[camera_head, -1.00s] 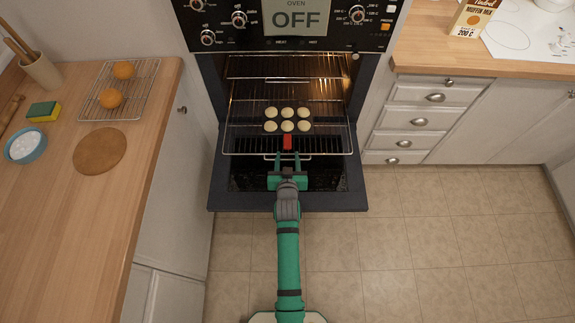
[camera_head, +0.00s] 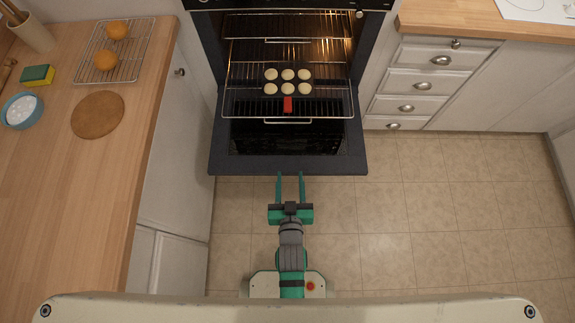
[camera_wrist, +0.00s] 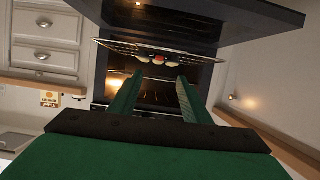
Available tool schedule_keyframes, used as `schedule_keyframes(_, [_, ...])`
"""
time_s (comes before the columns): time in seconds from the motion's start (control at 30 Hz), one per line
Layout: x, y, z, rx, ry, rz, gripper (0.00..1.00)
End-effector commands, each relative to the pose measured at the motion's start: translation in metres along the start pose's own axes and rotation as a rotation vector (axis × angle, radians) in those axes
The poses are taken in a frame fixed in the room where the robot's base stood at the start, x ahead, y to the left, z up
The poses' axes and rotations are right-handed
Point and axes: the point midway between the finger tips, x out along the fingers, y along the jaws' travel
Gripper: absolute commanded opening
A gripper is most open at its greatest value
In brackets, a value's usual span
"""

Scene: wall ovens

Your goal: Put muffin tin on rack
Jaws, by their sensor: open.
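The dark muffin tin (camera_head: 288,82) holds several pale round muffins and has a red tab (camera_head: 288,104) at its front. It rests on the pulled-out wire oven rack (camera_head: 250,104) inside the open oven. My gripper (camera_head: 290,178) is open and empty. It is in front of the open oven door's edge, clear of the tin and the rack. In the wrist view the fingers (camera_wrist: 153,95) are spread apart with nothing between them, and the rack shows edge-on beyond them.
The open oven door (camera_head: 222,163) juts out over the floor. On the left counter (camera_head: 60,190) are a wire cooling rack (camera_head: 92,72) with two orange balls, a round brown board (camera_head: 98,115), a blue bowl (camera_head: 22,110) and a sponge (camera_head: 38,76). The tiled floor (camera_head: 430,220) at right is clear.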

Motion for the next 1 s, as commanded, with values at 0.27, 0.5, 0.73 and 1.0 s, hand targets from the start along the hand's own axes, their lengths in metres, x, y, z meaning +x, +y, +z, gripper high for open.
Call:
schedule_keyframes(0.27, [-0.109,-0.003,-0.015,0.004,0.034,0.001,0.44])
schedule_keyframes(0.5, [-0.181,-0.007,-0.049,0.016,0.068,0.007,0.44])
schedule_keyframes(0.73, [-0.210,-0.008,-0.070,0.021,0.087,0.014,0.44])
schedule_keyframes(1.0, [-0.212,-0.008,-0.072,0.021,0.089,0.014,0.44])
